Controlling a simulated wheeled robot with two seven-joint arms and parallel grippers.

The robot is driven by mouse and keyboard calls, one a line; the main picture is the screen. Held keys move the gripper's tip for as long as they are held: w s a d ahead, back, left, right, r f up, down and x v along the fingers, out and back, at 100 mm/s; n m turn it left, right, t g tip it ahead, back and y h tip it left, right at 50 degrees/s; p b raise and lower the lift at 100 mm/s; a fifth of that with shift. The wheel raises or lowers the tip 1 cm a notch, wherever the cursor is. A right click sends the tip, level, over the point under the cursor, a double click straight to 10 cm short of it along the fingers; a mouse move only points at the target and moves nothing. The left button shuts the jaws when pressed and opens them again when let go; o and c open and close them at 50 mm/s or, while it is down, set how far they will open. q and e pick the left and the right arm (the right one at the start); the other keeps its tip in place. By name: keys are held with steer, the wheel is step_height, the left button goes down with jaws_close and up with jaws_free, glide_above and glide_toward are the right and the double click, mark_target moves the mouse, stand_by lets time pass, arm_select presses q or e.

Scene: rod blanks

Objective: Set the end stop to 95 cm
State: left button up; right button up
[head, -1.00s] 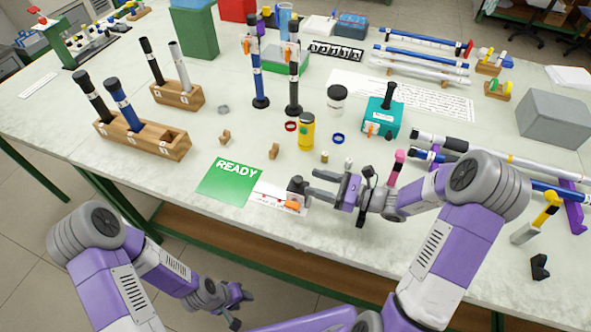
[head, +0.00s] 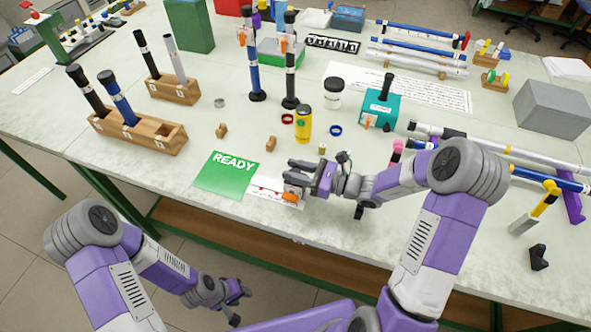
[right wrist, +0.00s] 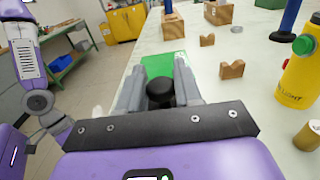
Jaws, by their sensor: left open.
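The end stop's black knob (right wrist: 160,92) stands between my right gripper's two fingers in the right wrist view. In the head view the right gripper (head: 294,176) largely hides the knob; the stop's orange pointer (head: 290,197) shows just below, over a white strip (head: 264,191) with red marks. The strip's figures are too small to read, so I cannot tell the setting. The right fingers are apart on either side of the knob, and no firm grip shows. My left gripper (head: 228,300) is open and empty, low in front of the table.
A green READY card (head: 227,175) lies left of the strip. Small wooden blocks (head: 271,144), a yellow bottle (head: 304,124) and a teal box (head: 380,111) stand behind. Rods (head: 500,149) lie to the right. Wooden stands (head: 175,140) are at the left.

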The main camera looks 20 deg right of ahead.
jaws_close()
steer(key=x, duration=0.5)
steer(key=o, duration=0.8)
jaws_free()
steer(key=shift+d, duration=0.1)
steer(key=p+v, duration=0.1)
steer(key=v, duration=0.6)
steer(key=shift+s+d+p, duration=0.15)
steer(key=shift+p, duration=0.2)
